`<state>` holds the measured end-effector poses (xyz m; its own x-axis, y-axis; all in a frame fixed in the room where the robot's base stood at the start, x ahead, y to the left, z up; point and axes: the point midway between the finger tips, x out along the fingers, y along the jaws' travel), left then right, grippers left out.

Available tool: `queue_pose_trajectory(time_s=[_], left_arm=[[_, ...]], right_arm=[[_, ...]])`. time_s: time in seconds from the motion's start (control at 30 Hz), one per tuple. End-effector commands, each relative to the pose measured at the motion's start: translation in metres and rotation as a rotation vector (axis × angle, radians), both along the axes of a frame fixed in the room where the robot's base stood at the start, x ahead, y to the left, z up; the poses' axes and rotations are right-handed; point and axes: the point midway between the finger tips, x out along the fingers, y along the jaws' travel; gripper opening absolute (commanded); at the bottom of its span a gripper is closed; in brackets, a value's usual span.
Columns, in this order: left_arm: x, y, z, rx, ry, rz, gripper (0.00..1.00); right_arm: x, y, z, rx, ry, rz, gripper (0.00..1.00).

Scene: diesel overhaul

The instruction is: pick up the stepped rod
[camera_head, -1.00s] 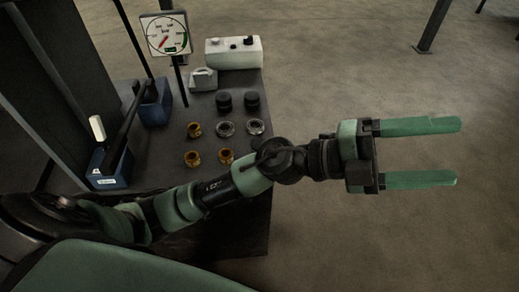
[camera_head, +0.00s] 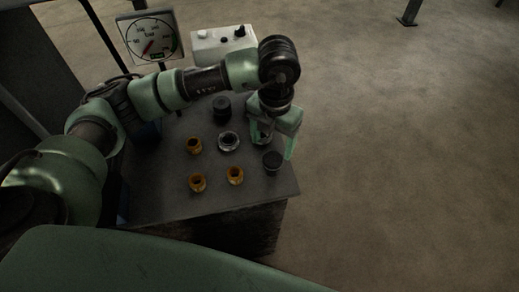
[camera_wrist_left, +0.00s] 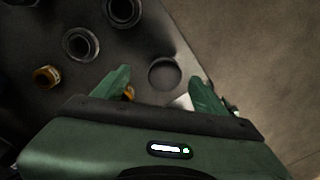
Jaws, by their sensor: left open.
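My left gripper (camera_head: 273,150) points down over the right side of the dark table, with its green fingers apart. A short dark round-topped piece (camera_head: 272,160) stands at the fingers. In the left wrist view the open left gripper (camera_wrist_left: 162,85) shows a dark flat round top (camera_wrist_left: 165,73) between and beyond its fingertips, with no grip on it. This may be the stepped rod seen end-on, but its steps cannot be made out. My right gripper is not in view.
Gold rings (camera_head: 235,176), a silver ring (camera_head: 228,141) and a black cylinder (camera_head: 222,108) stand close by to the left. A white box (camera_head: 222,44) and a dial gauge (camera_head: 150,38) are at the back. Open floor (camera_head: 420,150) lies right of the table.

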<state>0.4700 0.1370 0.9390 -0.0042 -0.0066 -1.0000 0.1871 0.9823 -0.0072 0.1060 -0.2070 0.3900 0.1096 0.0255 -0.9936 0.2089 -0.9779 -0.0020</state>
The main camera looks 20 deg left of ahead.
Motion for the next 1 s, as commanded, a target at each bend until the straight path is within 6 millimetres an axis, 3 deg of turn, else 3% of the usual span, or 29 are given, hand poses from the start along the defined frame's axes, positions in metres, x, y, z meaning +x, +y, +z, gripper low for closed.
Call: queue_pose_trajectory(time_s=[0.13,0.37,0.57,0.7,0.83,1.0], left_arm=[[-0.002,0.0,-0.016,0.001,0.005,-0.001,0.72],[-0.005,0.002,-0.044,0.0,0.007,-0.001,0.72],[-0.005,0.002,-0.07,-0.002,0.003,-0.002,0.72],[-0.005,0.001,-0.074,-0.005,0.001,-0.003,0.72],[-0.005,0.001,-0.074,-0.005,0.001,-0.003,0.72],[-0.005,0.001,-0.074,-0.005,0.001,-0.002,0.24]], right_arm=[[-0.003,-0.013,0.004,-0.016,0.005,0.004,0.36],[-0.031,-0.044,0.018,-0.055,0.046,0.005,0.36],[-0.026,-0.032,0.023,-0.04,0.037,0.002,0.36],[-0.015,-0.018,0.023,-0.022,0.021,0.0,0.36],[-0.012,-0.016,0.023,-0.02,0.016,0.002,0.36],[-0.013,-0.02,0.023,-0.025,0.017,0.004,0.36]])
